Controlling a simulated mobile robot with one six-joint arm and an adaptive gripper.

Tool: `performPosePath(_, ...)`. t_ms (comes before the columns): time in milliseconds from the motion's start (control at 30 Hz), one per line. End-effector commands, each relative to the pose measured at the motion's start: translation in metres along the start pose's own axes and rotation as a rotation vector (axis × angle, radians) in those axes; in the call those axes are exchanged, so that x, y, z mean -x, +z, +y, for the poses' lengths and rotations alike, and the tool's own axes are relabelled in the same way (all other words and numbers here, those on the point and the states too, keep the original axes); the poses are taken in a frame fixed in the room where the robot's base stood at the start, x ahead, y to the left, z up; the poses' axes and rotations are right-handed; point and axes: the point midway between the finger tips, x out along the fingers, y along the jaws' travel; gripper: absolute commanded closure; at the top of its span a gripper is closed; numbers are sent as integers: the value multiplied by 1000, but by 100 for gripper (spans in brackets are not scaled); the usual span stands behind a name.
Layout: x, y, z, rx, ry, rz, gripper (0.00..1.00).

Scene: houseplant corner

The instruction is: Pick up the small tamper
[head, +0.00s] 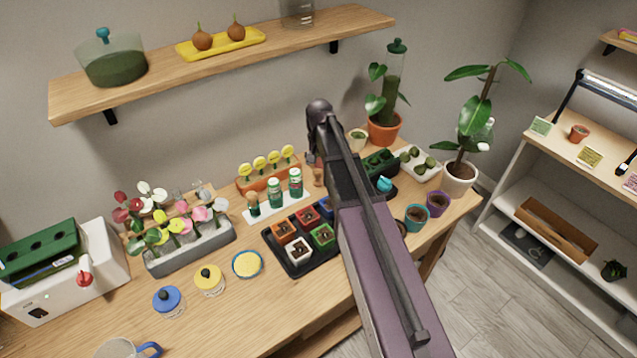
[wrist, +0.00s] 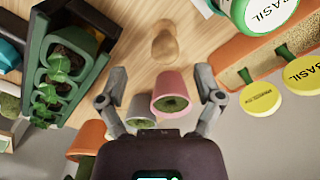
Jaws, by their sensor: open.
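The small tamper is a light wooden piece with a rounded knob. In the wrist view the tamper (wrist: 165,47) stands on the wooden table, ahead of my fingers and roughly centred between them. In the head view the tamper (head: 318,178) shows just left of my arm, right of the bottles. My gripper (wrist: 160,90) is open with its two grey fingers spread wide and nothing held. The fingers do not touch the tamper. In the head view my arm hides most of the gripper.
In the wrist view a pink pot (wrist: 172,97) and a grey pot (wrist: 140,112) show between the fingers. A seedling tray (head: 299,268) lies in front.

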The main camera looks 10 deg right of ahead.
Motion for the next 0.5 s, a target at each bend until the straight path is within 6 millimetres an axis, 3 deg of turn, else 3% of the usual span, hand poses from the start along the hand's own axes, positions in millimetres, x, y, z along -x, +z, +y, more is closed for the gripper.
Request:
performPosePath(133, -9, 0, 0, 0, 0, 0, 15)
performPosePath(500, -9, 0, 1, -1, 0, 0, 15)
